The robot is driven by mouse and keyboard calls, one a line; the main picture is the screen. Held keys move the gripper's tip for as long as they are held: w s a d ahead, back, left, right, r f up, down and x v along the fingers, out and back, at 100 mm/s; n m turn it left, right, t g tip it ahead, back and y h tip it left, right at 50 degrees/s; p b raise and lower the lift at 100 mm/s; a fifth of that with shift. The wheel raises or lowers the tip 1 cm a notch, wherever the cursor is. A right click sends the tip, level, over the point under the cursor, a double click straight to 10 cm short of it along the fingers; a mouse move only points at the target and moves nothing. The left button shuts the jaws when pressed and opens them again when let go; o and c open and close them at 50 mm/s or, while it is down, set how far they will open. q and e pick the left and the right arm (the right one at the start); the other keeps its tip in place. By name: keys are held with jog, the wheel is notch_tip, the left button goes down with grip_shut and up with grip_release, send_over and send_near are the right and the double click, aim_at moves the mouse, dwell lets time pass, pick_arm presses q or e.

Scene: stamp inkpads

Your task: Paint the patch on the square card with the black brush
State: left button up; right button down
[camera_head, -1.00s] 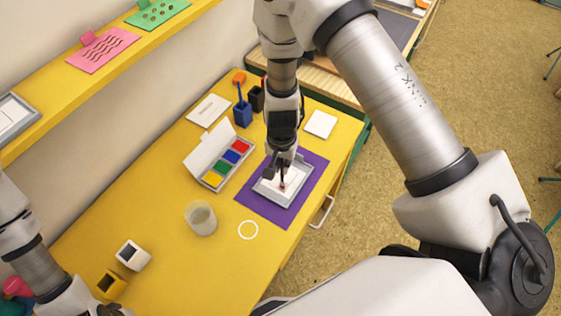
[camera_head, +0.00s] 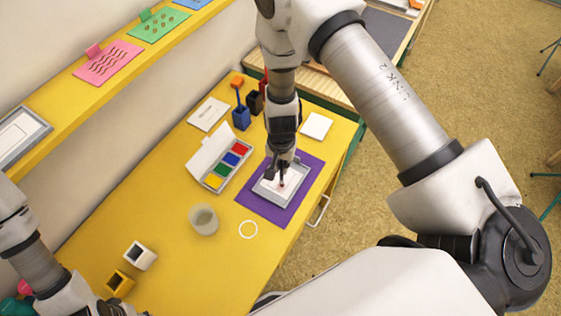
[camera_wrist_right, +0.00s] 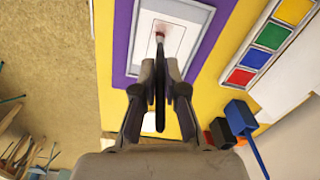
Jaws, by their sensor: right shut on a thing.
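My right gripper (camera_head: 283,170) is shut on the black brush, whose dark handle (camera_wrist_right: 160,90) shows between the fingers in the wrist view. The brush points down at a white card (camera_head: 272,184) in a grey tray (camera_head: 287,201) on a purple mat (camera_head: 258,208). In the wrist view the bristle tip (camera_wrist_right: 160,38) is at the outlined area of the card (camera_wrist_right: 183,38), beside a small reddish mark. I cannot tell whether the tip touches. My left gripper (camera_head: 104,308) is at the bottom left edge, its fingers not clear.
An open paint box (camera_head: 217,164) with red, blue, green and yellow pads lies left of the mat.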

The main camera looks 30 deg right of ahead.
jog(key=shift+d+p, duration=0.25)
jog(key=shift+p, duration=0.95)
jog(key=shift+w+f+b, duration=0.1)
jog(key=shift+f+b, duration=0.1)
jog(key=shift+b, duration=0.45)
pick_arm(q)
notch_tip(320, 180, down, 3)
jog(key=b, duration=0.4)
jog(key=shift+f+b, duration=1.1)
jog(key=shift+b, duration=0.25)
jog(key=shift+f+b, duration=1.95)
jog(key=shift+r+p, duration=0.55)
pick_arm(e)
jog(key=shift+s+a+r, duration=0.35)
jog(key=shift+a, duration=0.15)
jog(key=shift+s+a+r, duration=0.3)
jog(key=shift+a, duration=0.2)
